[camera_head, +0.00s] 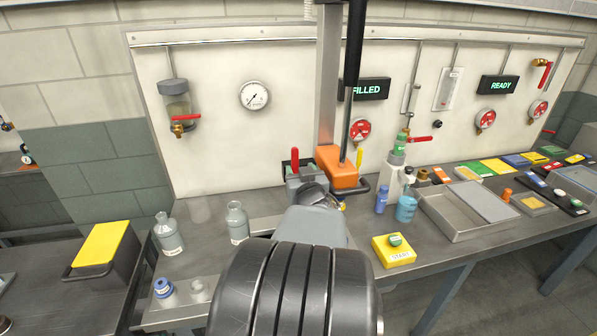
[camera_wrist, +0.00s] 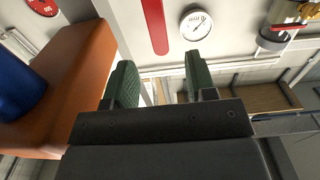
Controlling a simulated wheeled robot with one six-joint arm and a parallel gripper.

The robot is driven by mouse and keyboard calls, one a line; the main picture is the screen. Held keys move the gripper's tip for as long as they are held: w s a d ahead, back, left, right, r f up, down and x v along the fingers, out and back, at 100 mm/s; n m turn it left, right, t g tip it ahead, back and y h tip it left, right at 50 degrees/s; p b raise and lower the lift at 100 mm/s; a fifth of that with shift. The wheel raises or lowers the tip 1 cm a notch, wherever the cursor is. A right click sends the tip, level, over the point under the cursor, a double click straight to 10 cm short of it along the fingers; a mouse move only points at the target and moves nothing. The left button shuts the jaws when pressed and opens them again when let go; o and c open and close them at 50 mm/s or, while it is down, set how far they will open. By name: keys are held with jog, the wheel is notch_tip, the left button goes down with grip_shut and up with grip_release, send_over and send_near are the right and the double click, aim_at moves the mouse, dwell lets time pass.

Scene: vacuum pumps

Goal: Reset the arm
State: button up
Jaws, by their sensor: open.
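My gripper (camera_wrist: 158,62) is open in the wrist view, with its two green-padded fingers apart and nothing between them. In the head view my arm reaches forward over the bench, and its end is beside the orange block (camera_head: 341,168); the fingers are mostly hidden there. The orange block also fills the left of the wrist view (camera_wrist: 75,75), close beside the left finger. A red lever handle (camera_head: 295,160) stands just beyond my arm's end. It shows in the wrist view as a red bar (camera_wrist: 155,25) beyond the fingertips.
A yellow START button box (camera_head: 394,250) sits on the bench to the right. Glass bottles (camera_head: 237,222) stand to the left. A metal tray (camera_head: 455,215) lies further right. The wall panel carries a gauge (camera_head: 254,96), a FILLED sign (camera_head: 366,89) and a READY sign (camera_head: 498,85).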

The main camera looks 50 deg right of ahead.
dwell(0.3)
jog(key=w+a+f+n+g+y, duration=0.1)
jog(key=w+a+f+g+y, duration=0.15)
jog(key=a, duration=0.55)
jog(key=w+a+f+n+g+y, duration=0.1)
jog(key=w+a+f+n+y, duration=0.2)
jog(key=a, duration=0.4)
jog(key=s+a+f+n+g+y, duration=0.1)
jog(key=s+a+n+g+y, duration=0.1)
jog(key=a, duration=0.7)
jog(key=s+a+f+n+g+y, duration=0.1)
jog(key=s+a+g+y, duration=0.3)
jog(key=a, duration=0.5)
jog(key=shift+s+a+f+n, duration=0.3)
jog(key=shift+f+n, duration=0.1)
jog(key=shift+f, duration=0.1)
